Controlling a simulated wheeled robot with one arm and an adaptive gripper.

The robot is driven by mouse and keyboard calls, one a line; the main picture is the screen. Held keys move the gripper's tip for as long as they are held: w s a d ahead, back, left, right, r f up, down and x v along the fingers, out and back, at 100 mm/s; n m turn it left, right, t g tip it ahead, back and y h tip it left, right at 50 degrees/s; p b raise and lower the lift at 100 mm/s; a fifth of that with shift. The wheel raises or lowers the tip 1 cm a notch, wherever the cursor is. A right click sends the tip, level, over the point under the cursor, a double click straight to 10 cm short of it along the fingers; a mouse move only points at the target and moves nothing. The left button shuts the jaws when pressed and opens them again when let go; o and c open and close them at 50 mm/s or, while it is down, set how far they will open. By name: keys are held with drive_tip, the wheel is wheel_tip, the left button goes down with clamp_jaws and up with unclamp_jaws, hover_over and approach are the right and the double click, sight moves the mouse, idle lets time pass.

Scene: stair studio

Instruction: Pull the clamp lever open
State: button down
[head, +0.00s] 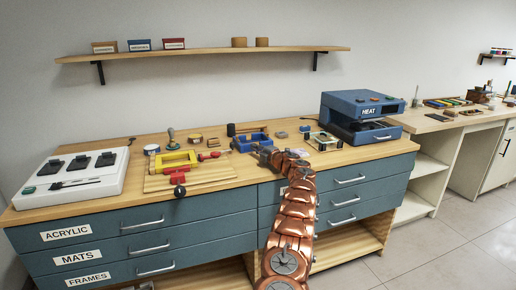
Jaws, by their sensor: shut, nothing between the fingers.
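A yellow clamp frame (176,162) sits on a light wooden board (213,177) on the bench, left of my gripper. A lever with a dark round knob (179,191) hangs at the board's front edge, below the frame. A small red handle (209,156) lies at the frame's right side. My gripper (267,155) is small and dark at the end of my copper arm, over the middle of the bench. It is shut and empty, to the right of the clamp and apart from it. The arm hides some of the bench behind it.
A blue vise-like block (250,142) stands just behind my gripper. A blue heat press (361,117) stands at the right. A white panel with black switches (73,177) lies at the left. A shelf (206,55) runs above. Small jars and a stamp stand behind the clamp.

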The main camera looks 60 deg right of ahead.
drive_tip(key=shift+s+d, duration=0.3)
drive_tip(key=shift+d, duration=0.05)
drive_tip(key=shift+d, duration=0.1)
idle(0.7)
